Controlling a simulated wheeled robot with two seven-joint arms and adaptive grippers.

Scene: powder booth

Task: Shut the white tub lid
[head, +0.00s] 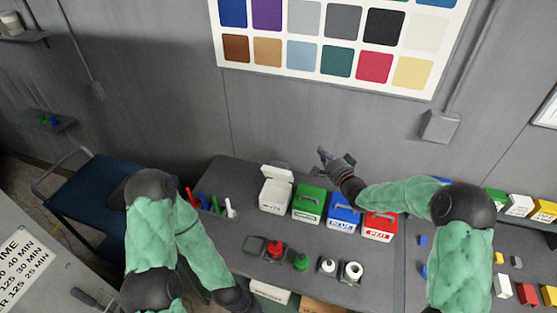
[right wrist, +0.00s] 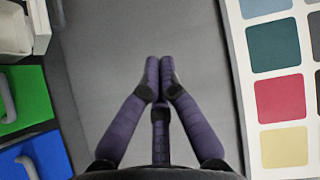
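The white tub (head: 273,198) stands at the left end of a row of tubs on the grey bench. Its white lid (head: 277,173) is open, tilted up at the tub's back edge. My right gripper (head: 322,153) is behind the row, to the right of the lid and apart from it. In the right wrist view its purple fingers (right wrist: 160,68) are together with nothing between them. Part of the white tub (right wrist: 12,32) shows at that view's upper left. My left arm comes in at the lower left of the head view, but its gripper is out of the frame.
Green (head: 308,204), blue (head: 343,217) and red (head: 379,226) tubs with closed lids stand right of the white one. Several small bottles stand in front. A colour chart (head: 340,40) hangs on the wall behind. A blue cart (head: 85,205) is at left.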

